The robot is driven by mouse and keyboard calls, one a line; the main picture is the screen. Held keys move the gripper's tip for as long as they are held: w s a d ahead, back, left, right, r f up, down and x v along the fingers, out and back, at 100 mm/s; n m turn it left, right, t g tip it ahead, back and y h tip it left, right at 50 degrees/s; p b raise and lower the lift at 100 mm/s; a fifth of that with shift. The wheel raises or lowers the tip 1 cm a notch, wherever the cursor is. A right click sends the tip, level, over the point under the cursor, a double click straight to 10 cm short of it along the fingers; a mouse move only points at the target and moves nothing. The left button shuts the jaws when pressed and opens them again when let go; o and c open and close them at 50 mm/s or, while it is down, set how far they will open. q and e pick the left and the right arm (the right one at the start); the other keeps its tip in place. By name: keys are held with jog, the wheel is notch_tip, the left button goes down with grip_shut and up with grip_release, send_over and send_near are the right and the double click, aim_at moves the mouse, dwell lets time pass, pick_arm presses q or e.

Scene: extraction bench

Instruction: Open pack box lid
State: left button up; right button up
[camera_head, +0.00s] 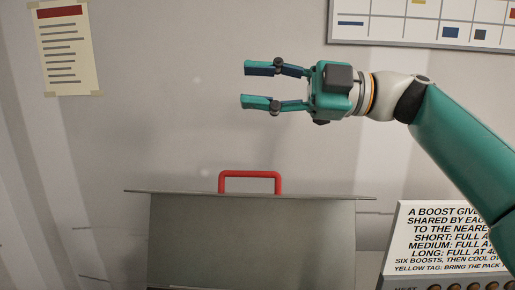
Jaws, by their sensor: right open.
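The grey pack box (250,245) stands at the bottom middle of the head view, its lower part cut off by the picture edge. Its flat grey lid (330,196) shows almost edge-on as a thin plate wider than the body, and it looks closed. A red handle (250,175) stands up at the middle of the lid. My right gripper (256,85) is open and empty, above the handle in the picture and clearly apart from it, its two fingers pointing left. My left gripper is not in view.
A white sign with black text (450,235) stands right of the box, with several round brown things along its lower edge. A paper notice (68,50) is taped to the wall at upper left. A wall chart (425,22) hangs at upper right. The space left of the box looks clear.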

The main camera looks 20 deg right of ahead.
jog(key=w+d+f+h+b, duration=0.1)
jog(key=d+f+h, duration=0.1)
jog(key=d+f, duration=0.45)
jog(key=m+t+h+b, duration=0.3)
jog(key=m+h, duration=0.1)
jog(key=m, duration=0.1)
send_near(267, 174)
jog(key=p+x, duration=0.4)
jog(key=x, duration=0.8)
jog(key=shift+w+a, duration=0.1)
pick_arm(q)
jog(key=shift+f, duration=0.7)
pick_arm(e)
jog(key=shift+f, duration=0.1)
grip_shut()
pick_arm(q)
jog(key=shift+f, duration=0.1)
